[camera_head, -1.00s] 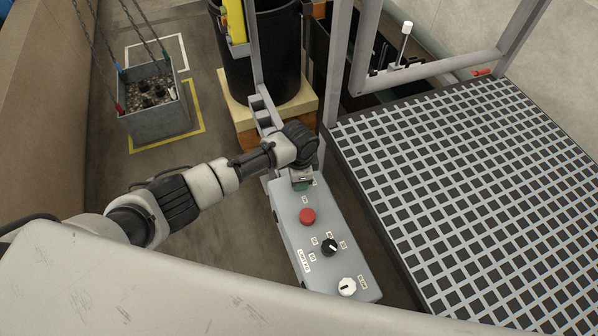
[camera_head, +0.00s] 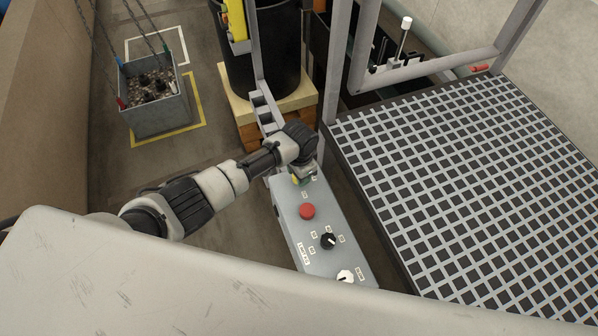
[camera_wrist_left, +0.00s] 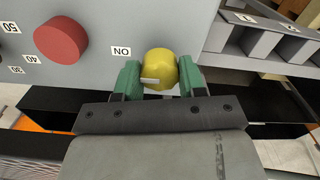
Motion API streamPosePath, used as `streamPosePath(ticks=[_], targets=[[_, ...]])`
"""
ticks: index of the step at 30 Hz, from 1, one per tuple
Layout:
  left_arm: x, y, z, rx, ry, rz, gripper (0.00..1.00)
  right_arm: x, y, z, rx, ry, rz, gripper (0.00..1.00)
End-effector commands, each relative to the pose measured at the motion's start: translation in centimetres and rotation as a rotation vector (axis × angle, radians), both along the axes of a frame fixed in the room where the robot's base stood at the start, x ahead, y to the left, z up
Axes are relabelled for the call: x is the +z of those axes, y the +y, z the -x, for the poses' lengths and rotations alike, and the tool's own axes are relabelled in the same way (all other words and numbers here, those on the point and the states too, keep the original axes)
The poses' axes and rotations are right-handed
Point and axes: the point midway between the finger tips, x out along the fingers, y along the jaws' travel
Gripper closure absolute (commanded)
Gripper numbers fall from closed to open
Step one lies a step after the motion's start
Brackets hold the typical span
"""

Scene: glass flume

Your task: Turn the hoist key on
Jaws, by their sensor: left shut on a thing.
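The hoist key is a round yellow knob (camera_wrist_left: 160,69) at the end of the grey control box (camera_head: 317,256), beside a label reading ON in the left wrist view. My left gripper (camera_wrist_left: 160,82) has its green fingers on either side of the knob and is shut on it. The knob's pale mark lies level in that view. In the head view, my left gripper (camera_head: 302,177) is over the far end of the box and hides most of the knob. My right gripper is in neither view.
A red button (camera_head: 307,211), a black dial (camera_head: 328,241) and a white knob (camera_head: 345,276) sit along the box. A grating platform (camera_head: 470,180) lies to the right. A grey bin (camera_head: 160,120) hangs from chains at left. A black barrel (camera_head: 275,60) stands behind.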

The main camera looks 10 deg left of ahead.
Motion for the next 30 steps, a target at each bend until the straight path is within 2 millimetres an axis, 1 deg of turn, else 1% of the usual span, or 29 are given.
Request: streamPosePath(ticks=[6, 7, 11, 12, 19, 22, 26, 30], targets=[[0.1, 0.0, -0.1, 0.002, -0.003, 0.001, 0.83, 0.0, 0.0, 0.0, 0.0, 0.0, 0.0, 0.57], [0.1, 0.0, -0.1, 0.002, -0.003, 0.001, 0.57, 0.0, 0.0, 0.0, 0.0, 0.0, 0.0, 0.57], [0.1, 0.0, -0.1, 0.001, -0.001, 0.001, 0.37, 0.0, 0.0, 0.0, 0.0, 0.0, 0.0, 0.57], [0.1, 0.0, -0.1, 0.001, -0.001, 0.001, 0.35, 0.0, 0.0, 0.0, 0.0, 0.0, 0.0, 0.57], [0.1, 0.0, 0.0, 0.0, -0.001, 0.001, 0.35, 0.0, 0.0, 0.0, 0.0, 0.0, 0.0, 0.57], [0.5, 0.0, -0.1, 0.0, -0.001, 0.001, 0.35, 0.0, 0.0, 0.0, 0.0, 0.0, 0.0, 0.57], [2.1, 0.0, -0.1, 0.0, -0.003, 0.003, 0.35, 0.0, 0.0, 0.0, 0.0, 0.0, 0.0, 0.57], [4.7, 0.0, -0.1, -0.001, -0.006, 0.003, 0.35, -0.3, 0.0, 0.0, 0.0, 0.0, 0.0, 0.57]])
